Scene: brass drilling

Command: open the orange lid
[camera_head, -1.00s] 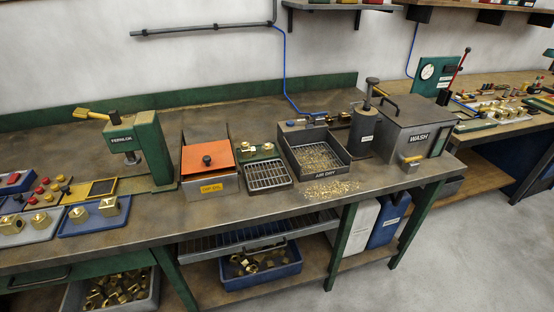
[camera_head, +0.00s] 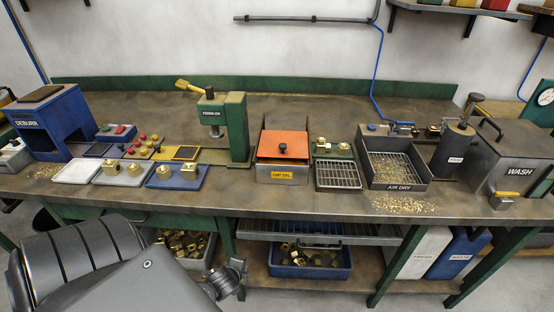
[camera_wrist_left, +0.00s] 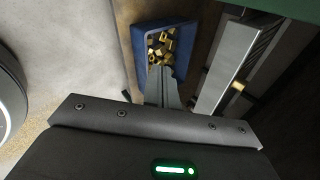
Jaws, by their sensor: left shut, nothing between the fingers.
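The orange lid (camera_head: 283,145) lies shut on top of the metal dip oil box (camera_head: 283,174). It is a flat orange plate with a small black knob (camera_head: 283,148) in its middle. My left arm comes in at the lower left of the head view, in front of the bench and below its top, well away from the lid. In the left wrist view my left gripper (camera_wrist_left: 161,72) is shut and empty, with its fingers in front of a blue bin of brass pieces. The lid does not show in that view. My right gripper is not in view.
A green press (camera_head: 236,130) stands just left of the box. A drain rack (camera_head: 338,174) and the air dry tray (camera_head: 425,185) are to its right. The blue bin (camera_head: 310,270) sits on the lower shelf, also in the wrist view (camera_wrist_left: 141,50). The bench's front edge (camera_head: 290,200) is clear before the box.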

